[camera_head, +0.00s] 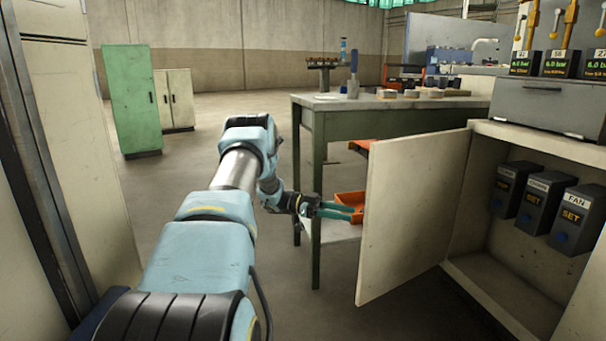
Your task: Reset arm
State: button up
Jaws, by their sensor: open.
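My blue arm (225,195) reaches forward from the bottom left, bends at the elbow and turns back down to the right. My gripper (345,213) is at its end, with teal fingers pointing right. The fingers are open and I see nothing held between them. In the picture they overlap an orange tray (352,199) on the lower shelf of the green workbench; I cannot tell whether they touch it. The gripper is left of the open cabinet door (413,213).
The open cabinet (500,290) at right holds several dark control boxes, one labelled FAN (576,212). The green workbench (400,118) carries small round items and a blue-handled tool (353,75). A green locker (133,100) stands back left. Floor between locker and bench is clear.

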jog(key=w+r+n+t+y, duration=0.3)
jog(key=w+r+n+t, duration=0.6)
jog(key=t, duration=0.4)
jog(key=s+a+r+n+t+y, duration=0.1)
jog(key=a+r+n+t+y, duration=0.1)
jog(key=a+n+t+y, duration=0.45)
jog(key=s+a+f+n+g+y, duration=0.15)
jog(key=s+a+g, duration=0.25)
jog(key=s, duration=0.8)
jog(key=s+a+f+n+g+y, duration=0.1)
jog(key=s+a+n+g+y, duration=0.2)
jog(key=s, duration=0.8)
jog(key=s+a+f+n+g+y, duration=0.15)
jog(key=s+a+g, duration=0.35)
jog(key=s, duration=0.7)
notch_tip(320, 180, up, 36)
jog(key=p, duration=3.6)
jog(key=shift+w+f+y, duration=0.15)
jog(key=shift+f+y, duration=0.05)
jog(key=shift+y, duration=0.25)
jog(key=shift+t, duration=0.25)
